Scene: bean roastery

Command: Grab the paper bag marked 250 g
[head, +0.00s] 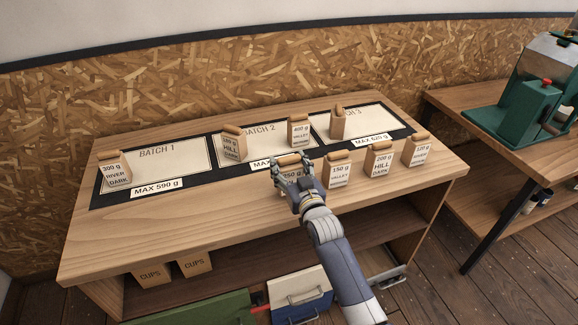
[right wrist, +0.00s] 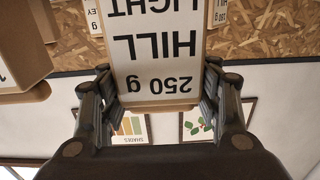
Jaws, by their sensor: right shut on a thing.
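The paper bag marked 250 g (head: 291,176) is at the front of the wooden table, below the Batch 2 mat. In the right wrist view its label (right wrist: 155,50) reads "250 g HILL LIGHT", upside down. My right gripper (head: 292,170) is shut on this bag, with one finger on each side; the fingers also flank it in the right wrist view (right wrist: 156,84). The gripper partly covers the bag in the head view. I cannot tell whether the bag's base touches the table. My left gripper is not in view.
Close on the right stand a 150 g bag (head: 338,171), a 200 g bag (head: 379,160) and a 120 g bag (head: 416,151). Behind are a Hill Dark bag (head: 233,145), a 400 g bag (head: 298,131) and a turned bag (head: 338,123). A 300 g bag (head: 115,171) stands far left.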

